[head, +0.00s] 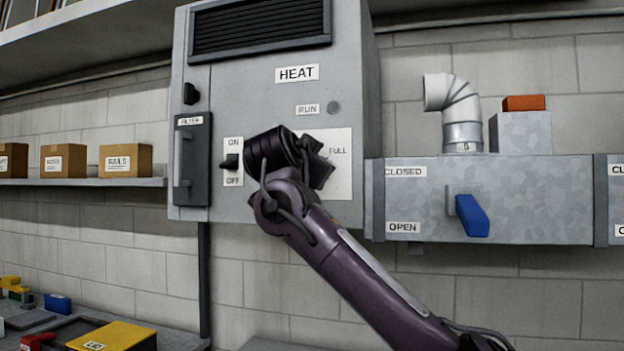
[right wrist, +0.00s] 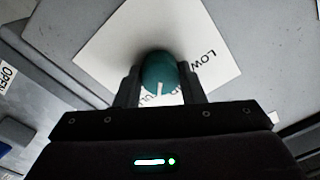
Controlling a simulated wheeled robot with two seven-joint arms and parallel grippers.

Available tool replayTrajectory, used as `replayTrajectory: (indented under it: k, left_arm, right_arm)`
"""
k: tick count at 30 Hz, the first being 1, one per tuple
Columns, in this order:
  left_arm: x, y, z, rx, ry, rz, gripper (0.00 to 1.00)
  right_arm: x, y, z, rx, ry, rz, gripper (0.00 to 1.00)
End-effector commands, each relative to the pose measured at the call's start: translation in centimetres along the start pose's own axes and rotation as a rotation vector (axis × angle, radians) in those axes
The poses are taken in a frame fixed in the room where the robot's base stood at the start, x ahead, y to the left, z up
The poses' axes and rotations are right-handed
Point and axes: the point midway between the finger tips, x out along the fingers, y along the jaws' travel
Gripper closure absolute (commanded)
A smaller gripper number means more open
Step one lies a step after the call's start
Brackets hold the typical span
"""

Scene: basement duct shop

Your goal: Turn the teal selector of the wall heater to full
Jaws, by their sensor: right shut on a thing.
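The wall heater (head: 255,107) is a grey box marked HEAT. In the head view my right gripper (head: 318,162) is at its white dial plate (head: 340,185) and hides the selector; FULL shows right of the gripper. In the right wrist view the teal selector (right wrist: 158,70) is between the two fingers of my right gripper (right wrist: 158,84), which is shut on it. Its white pointer line aims toward the bottom of that picture, near partly hidden lettering. LOW is to the selector's right there. My left gripper is not in view.
Left of the dial are a black ON/OFF switch (head: 231,162) and a FILTER panel (head: 192,150). A duct (head: 530,195) with a blue handle (head: 471,215) is to the right. A shelf (head: 80,182) with boxes is left. Colored items lie on a bench lower left.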

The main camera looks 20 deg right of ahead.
Motion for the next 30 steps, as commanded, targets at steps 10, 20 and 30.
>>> replayTrajectory:
  k: [10,20,30]
  left_arm:
    - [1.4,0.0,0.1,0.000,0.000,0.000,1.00]
    - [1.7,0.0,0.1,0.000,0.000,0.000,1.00]
    - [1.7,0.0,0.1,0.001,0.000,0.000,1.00]
  right_arm:
    - [0.0,0.0,0.1,0.221,0.003,0.001,0.87]
    - [0.0,0.0,0.0,0.302,0.005,0.002,0.87]
    - [0.0,0.0,0.0,0.309,0.006,0.001,0.87]
